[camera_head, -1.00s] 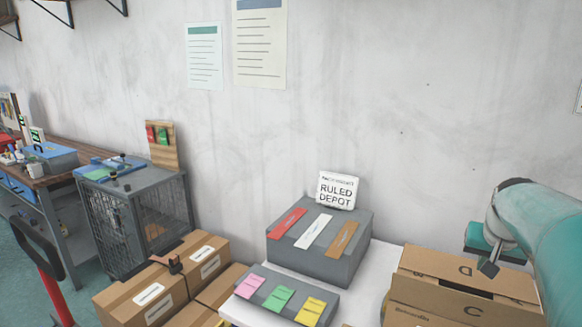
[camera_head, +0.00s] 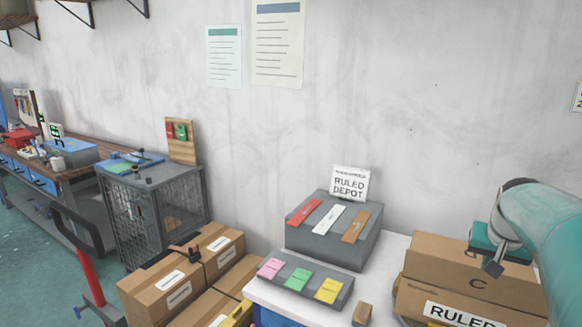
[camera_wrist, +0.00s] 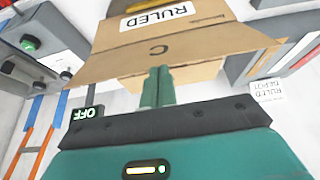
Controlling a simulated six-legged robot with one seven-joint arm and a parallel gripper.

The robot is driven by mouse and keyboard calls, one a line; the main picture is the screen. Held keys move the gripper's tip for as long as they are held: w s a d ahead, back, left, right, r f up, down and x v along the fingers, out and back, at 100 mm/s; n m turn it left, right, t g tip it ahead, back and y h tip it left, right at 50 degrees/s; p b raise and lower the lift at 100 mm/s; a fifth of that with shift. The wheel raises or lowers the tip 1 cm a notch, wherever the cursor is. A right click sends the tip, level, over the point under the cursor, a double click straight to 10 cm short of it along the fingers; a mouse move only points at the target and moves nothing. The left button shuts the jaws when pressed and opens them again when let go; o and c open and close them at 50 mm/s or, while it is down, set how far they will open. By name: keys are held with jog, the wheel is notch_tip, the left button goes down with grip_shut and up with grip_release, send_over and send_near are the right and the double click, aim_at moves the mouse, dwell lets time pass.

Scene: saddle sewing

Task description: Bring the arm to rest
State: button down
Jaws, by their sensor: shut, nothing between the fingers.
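My gripper (camera_head: 494,268) is at the right of the head view, at the end of my teal arm, in front of the upper cardboard box. In the wrist view my gripper (camera_wrist: 158,72) shows its two teal fingers pressed together with nothing between them. The cardboard box (camera_wrist: 120,40) with a "RULED" label lies beyond the fingertips. It also shows in the head view (camera_head: 440,262). I cannot tell whether the fingers touch the box.
A grey block (camera_head: 335,240) with red, white and brown strips and a "RULED DEPOT" sign (camera_head: 350,184) stands on a white table (camera_head: 398,245). A lower grey block (camera_head: 303,290) holds pink, green and yellow pads. Taped boxes (camera_head: 165,297) and a wire cage (camera_head: 130,215) stand left.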

jog(key=s+a+n+t+y, duration=0.1)
jog(key=s+a+n, duration=0.15)
jog(key=a, duration=0.65)
jog(key=s+a+n, duration=0.1)
jog(key=s+a, duration=0.2)
jog(key=a, duration=0.6)
jog(key=s+a+f+n+y, duration=0.1)
jog(key=s+a+f, duration=0.1)
jog(key=s+a, duration=0.3)
jog(key=s+a+f+n+y, duration=0.1)
jog(key=s+a+f+n, duration=0.1)
jog(key=s+a, duration=0.4)
jog(key=shift+s+a+f, duration=0.25)
jog(key=shift+s+a, duration=0.05)
jog(key=shift+a, duration=0.65)
jog(key=shift+w, duration=0.1)
